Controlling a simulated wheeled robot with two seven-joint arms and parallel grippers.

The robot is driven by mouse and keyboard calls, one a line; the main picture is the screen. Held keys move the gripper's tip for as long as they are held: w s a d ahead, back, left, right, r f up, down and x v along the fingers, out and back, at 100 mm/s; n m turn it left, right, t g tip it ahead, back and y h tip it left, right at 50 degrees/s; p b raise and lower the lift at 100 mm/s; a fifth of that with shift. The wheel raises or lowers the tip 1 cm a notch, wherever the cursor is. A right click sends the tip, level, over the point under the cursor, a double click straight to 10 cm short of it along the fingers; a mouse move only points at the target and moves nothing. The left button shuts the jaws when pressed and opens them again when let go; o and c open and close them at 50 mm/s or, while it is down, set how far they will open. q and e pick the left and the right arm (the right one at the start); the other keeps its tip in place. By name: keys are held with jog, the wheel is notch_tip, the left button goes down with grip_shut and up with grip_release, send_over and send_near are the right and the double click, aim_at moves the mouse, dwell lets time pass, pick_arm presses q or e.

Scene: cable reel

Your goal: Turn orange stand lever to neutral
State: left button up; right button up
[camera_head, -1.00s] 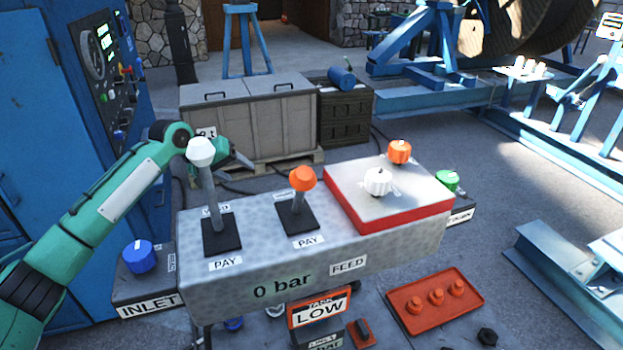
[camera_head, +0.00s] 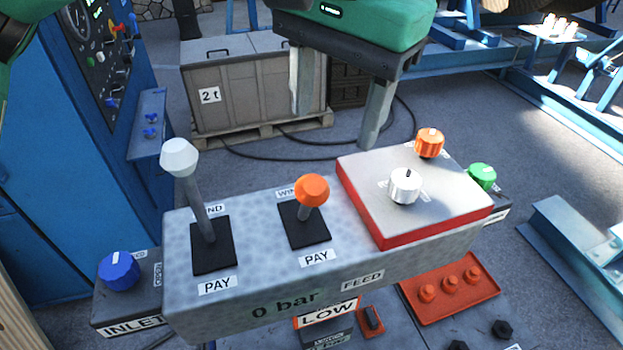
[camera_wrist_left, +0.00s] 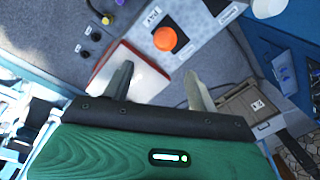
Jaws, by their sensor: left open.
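The orange-knobbed lever (camera_head: 312,192) stands on a black plate on top of the grey control stand (camera_head: 280,255), between a WIND label behind and a PAY label in front. It leans slightly right in the head view. The orange knob also shows in the left wrist view (camera_wrist_left: 168,39). My left gripper (camera_head: 335,125) is open and empty, its two fingers pointing down, above and behind the lever. It does not touch the lever. In the wrist view the knob lies beyond the gap between the fingers. My right gripper is not in view.
A tall white-knobbed lever (camera_head: 187,190) stands left of the orange one. A blue knob (camera_head: 119,271) and green knob (camera_head: 482,177) flank the stand.

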aim_at(311, 196)
pick_arm(q)
jog(key=shift+s+a+f+y, duration=0.35)
jog(key=shift+s+a+y, duration=0.05)
jog(key=shift+s, duration=0.15)
jog(key=f, duration=0.4)
jog(key=a+f+p, duration=0.1)
jog(key=f, duration=0.2)
jog(key=w+f+p, duration=0.1)
jog(key=f, duration=0.3)
jog(key=shift+w+a+f, duration=0.1)
jog(key=shift+a+f, duration=0.1)
jog(key=shift+f, duration=0.1)
jog(key=shift+a+f, duration=0.1)
jog(key=shift+f, duration=0.5)
